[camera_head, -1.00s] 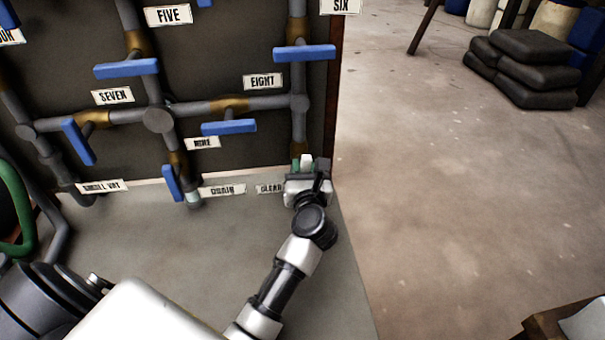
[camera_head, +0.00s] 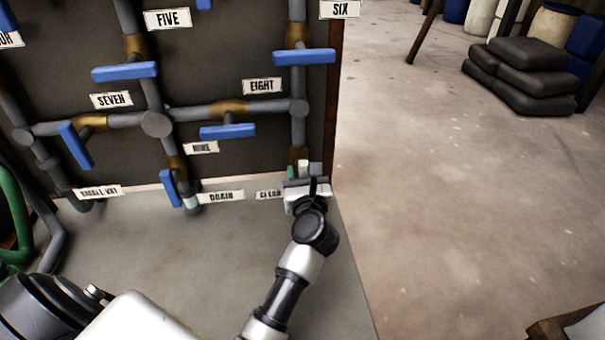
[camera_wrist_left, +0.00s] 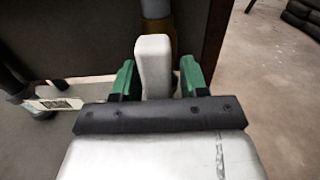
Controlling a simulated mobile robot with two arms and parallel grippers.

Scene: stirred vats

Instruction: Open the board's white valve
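The board's white valve handle (camera_wrist_left: 153,62) stands up between the two green fingers of my left gripper (camera_wrist_left: 158,78) in the left wrist view. A narrow gap shows between the handle and the right finger; the left finger is very close to it or touching. The fingers are open around the handle. In the head view the handle (camera_head: 303,167) shows small at the board's lower right corner, beside the CLEAR label (camera_head: 268,194), with my left gripper (camera_head: 305,177) at it. The handle's base is hidden. My right gripper is not in view.
The dark board (camera_head: 230,75) carries grey pipes and several blue valve handles, such as the one by NINE (camera_head: 228,131) and the one by DRAIN (camera_head: 169,188). Dark stacked sacks (camera_head: 528,72) lie far right. The floor right of the board is clear.

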